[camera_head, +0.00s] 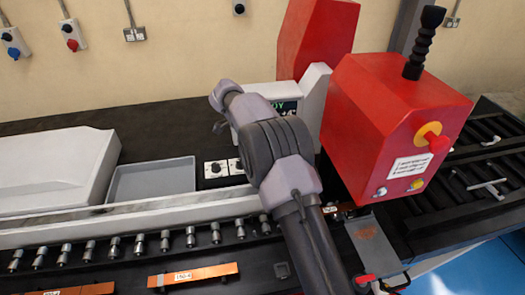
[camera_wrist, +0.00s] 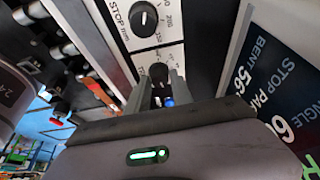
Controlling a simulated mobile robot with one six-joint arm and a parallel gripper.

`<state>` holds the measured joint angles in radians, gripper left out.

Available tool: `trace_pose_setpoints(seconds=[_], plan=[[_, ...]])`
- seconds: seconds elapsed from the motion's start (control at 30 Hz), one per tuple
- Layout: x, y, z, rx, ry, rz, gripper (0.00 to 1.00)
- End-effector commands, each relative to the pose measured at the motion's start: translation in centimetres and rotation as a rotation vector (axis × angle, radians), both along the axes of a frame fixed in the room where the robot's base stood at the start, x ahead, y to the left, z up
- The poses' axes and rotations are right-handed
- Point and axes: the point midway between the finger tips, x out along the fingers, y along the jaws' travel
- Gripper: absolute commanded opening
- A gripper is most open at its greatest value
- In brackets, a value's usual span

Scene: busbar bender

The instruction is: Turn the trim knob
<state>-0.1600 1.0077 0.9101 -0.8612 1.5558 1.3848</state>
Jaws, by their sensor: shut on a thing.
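In the wrist view my gripper (camera_wrist: 163,88) is shut on a small dark knob (camera_wrist: 158,71) on a white dial plate, with one finger on each side of it. I take this for the trim knob; its label is hidden. A second black knob (camera_wrist: 143,18) with a white pointer line and a "STOP mm" scale sits on the plate beyond it, clear of the fingers. In the head view one dial plate (camera_head: 215,169) shows left of my arm, and another (camera_head: 236,166) is partly covered by the arm. My fingertips are hidden there.
A dark display panel (camera_wrist: 275,95) with stop and angle text stands close right of the gripper. The red bender head (camera_head: 385,120) with its black lever is right of my arm. A grey tray (camera_head: 150,182) and a row of rollers (camera_head: 140,244) lie left.

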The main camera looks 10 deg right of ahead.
Motion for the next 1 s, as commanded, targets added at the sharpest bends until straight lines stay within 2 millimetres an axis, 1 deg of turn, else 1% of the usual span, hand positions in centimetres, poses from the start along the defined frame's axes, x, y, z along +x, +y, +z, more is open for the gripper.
trace_pose_setpoints(seconds=[0.3, 0.7, 0.73, 0.83, 1.0], plan=[[-0.04, 0.02, -0.14, 0.001, 0.004, -0.067, 0.00], [-0.05, 0.01, -0.21, 0.001, 0.004, -0.072, 0.00], [-0.05, 0.01, -0.21, 0.001, 0.004, -0.072, 0.29], [-0.04, 0.01, -0.19, 0.001, 0.004, -0.072, 0.48], [0.00, -0.01, -0.12, 0.001, 0.002, -0.071, 0.48]])
